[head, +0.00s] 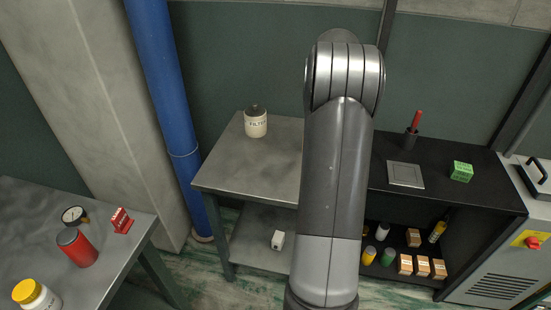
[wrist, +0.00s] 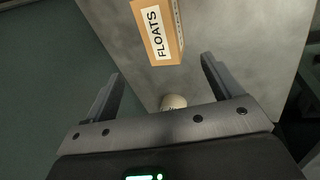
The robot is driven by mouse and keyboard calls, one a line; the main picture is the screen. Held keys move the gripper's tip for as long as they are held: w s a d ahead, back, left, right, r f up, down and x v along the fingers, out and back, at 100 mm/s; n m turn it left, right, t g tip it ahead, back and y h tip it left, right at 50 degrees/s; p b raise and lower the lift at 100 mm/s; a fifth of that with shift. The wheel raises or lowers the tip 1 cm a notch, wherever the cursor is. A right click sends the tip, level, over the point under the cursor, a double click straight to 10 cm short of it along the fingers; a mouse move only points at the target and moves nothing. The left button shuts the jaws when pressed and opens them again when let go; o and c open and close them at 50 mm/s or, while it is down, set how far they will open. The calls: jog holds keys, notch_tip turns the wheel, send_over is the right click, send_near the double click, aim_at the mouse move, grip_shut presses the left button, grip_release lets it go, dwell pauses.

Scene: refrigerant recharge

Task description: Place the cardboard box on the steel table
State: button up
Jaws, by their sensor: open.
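A tan cardboard box labelled FLOATS (wrist: 160,32) shows in the wrist view, resting on the grey steel table (wrist: 245,35). In the head view my arm hides nearly all of it. The steel table (head: 235,165) stands in the middle of the head view, against the green wall. My gripper (wrist: 160,72) is open and empty; the box is ahead of it, roughly in line with the gap between the fingers and apart from them. In the head view my gripper is hidden behind my arm.
A white FILTER jar (head: 256,122) stands on the steel table's back left; a pale round top (wrist: 173,102) shows near my gripper. A black shelf unit (head: 447,205) holds several bottles and small boxes. A left table (head: 115,260) carries a red can (head: 77,248).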

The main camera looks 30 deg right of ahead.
jog(key=s+a+r+m+t, duration=0.1)
jog(key=s+a+r, duration=0.25)
jog(key=a, duration=0.55)
jog(key=s+a+r+m, duration=0.15)
jog(key=a+r, duration=0.25)
jog(key=a, duration=0.5)
jog(key=s+a+r+m+t, duration=0.1)
jog(key=s+a+r, duration=0.25)
jog(key=a, duration=0.45)
jog(key=s+a+f+m+y, duration=0.1)
jog(key=s+a+m, duration=0.1)
jog(key=s+a, duration=0.7)
jog(key=s+a+f+m+t+y, duration=0.1)
jog(key=s+a+f+m, duration=0.1)
jog(key=s+a, duration=0.7)
jog(key=shift+s+t, duration=0.3)
jog(key=shift+s, duration=0.75)
